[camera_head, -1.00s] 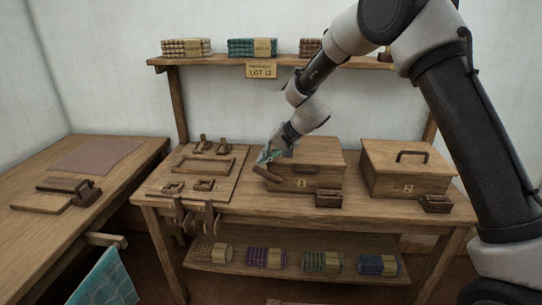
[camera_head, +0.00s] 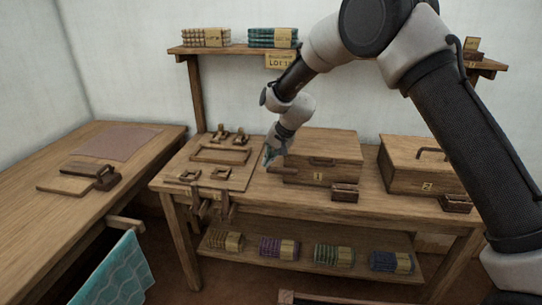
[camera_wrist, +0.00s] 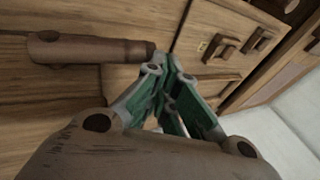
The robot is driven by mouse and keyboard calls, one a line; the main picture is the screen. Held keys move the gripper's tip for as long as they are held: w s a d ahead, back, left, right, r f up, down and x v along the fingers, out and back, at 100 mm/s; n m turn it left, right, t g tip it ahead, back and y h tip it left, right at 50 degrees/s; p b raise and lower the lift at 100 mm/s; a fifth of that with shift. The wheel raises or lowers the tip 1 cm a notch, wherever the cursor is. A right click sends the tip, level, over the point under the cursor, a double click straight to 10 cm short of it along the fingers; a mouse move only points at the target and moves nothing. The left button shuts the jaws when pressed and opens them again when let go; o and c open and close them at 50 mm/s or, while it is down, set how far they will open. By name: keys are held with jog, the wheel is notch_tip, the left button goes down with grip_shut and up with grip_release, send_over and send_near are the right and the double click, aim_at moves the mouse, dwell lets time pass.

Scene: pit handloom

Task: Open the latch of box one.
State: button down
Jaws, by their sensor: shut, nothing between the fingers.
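Box one (camera_head: 335,150) is a wooden box with a "1" label, standing on the bench with its lid down. Its latch, a dark wooden bar (camera_head: 284,170), is at the left of the front and juts past the left edge. In the wrist view the bar (camera_wrist: 90,48) has a round pivot mark at its left end, and its other end is close to my gripper (camera_wrist: 170,75). My gripper (camera_head: 269,157) is shut and empty, just left of the box, with green fingers. I cannot tell whether it touches the bar.
Box two (camera_head: 410,165) stands to the right. Small dark trays (camera_head: 344,192) sit near the bench's front edge. A board (camera_head: 205,170) with wooden fittings lies left of my gripper. A shelf (camera_head: 215,49) with cloth stacks runs behind, above the bench.

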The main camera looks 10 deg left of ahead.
jog(key=shift+a+f, duration=0.15)
jog(key=shift+f, duration=0.2)
dwell(0.5)
